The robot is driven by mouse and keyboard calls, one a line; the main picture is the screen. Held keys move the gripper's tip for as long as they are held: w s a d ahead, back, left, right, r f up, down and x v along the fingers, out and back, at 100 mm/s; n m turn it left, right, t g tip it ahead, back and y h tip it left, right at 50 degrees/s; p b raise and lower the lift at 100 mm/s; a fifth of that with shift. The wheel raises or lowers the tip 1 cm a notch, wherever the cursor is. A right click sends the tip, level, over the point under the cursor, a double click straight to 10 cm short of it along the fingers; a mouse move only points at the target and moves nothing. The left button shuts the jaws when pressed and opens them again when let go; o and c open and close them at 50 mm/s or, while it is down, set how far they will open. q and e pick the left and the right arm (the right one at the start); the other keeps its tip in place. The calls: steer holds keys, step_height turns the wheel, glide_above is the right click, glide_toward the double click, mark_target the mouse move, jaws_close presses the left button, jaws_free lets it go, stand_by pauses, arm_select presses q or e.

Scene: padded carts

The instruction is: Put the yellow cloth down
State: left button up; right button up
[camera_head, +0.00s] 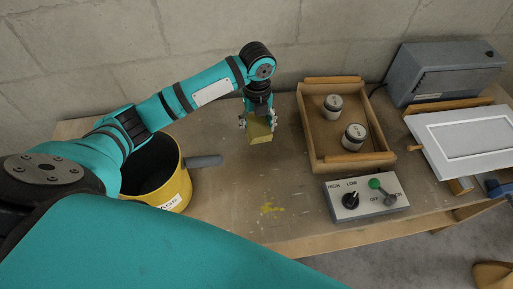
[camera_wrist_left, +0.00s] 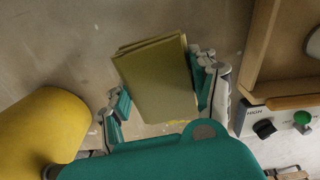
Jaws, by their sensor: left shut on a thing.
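The yellow cloth (camera_head: 259,133) is a folded, dull yellow pad. It hangs below my left gripper (camera_head: 258,121), which is shut on it, left of the wooden tray. In the left wrist view the cloth (camera_wrist_left: 158,82) lies between the two fingers of my left gripper (camera_wrist_left: 165,100), slightly tilted. The cloth is over the bare tabletop; I cannot tell for sure whether its lower edge touches the table. My right gripper is not in view.
A yellow bucket (camera_head: 178,190) with a dark inside stands at the left. A wooden tray (camera_head: 312,150) holds two lidded jars. A switch box (camera_head: 366,207) sits in front of it. A grey machine (camera_head: 445,72) and a white panel (camera_head: 465,140) are at right. The table's middle is clear, with yellow stains.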

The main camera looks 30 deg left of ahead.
mark_target(256, 148)
arm_select(q)
steer(key=shift+w+a+f+m, duration=0.1)
steer(key=shift+f+m, duration=0.1)
steer(key=shift+m, duration=0.2)
steer(key=shift+f, duration=0.35)
step_height(256, 148, down, 8)
steer(key=shift+f+p, duration=0.25)
steer(key=shift+p, duration=0.6)
steer(key=shift+f, duration=0.45)
steer(key=shift+f, duration=0.1)
steer(key=shift+f, duration=0.15)
steer(key=o, duration=1)
steer(key=shift+o, duration=0.2)
